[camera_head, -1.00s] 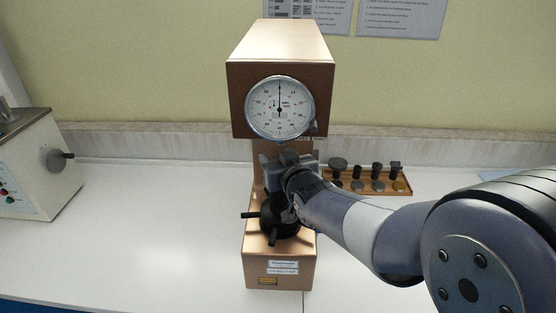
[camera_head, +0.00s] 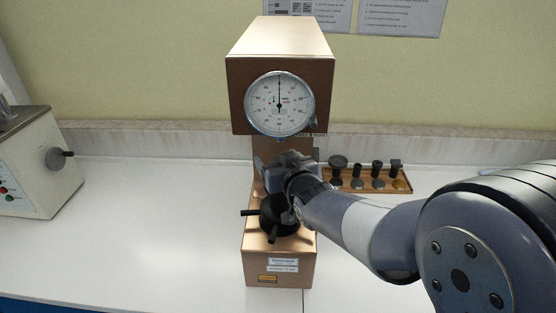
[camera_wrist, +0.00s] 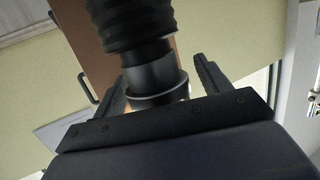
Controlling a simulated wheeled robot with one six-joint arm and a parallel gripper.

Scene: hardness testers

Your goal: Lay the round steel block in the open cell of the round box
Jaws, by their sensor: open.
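My gripper (camera_head: 282,168) is at the middle of the copper-coloured hardness tester (camera_head: 280,90), below its dial and above the black handwheel. In the wrist view my gripper (camera_wrist: 161,70) has its two fingers spread apart. A black stepped cylinder (camera_wrist: 148,70) with a ridged upper part lies between or beyond them, and a dark round disc or collar (camera_wrist: 158,98) shows just behind the palm edge. I cannot tell whether this is the round steel block. I cannot make out the round box or its open cell in either view.
A brown tray (camera_head: 372,191) with several dark posts and discs stands right of the tester, partly behind my arm. A cream machine (camera_head: 38,165) with a knob stands at the far left. The white bench (camera_head: 150,240) is clear between them.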

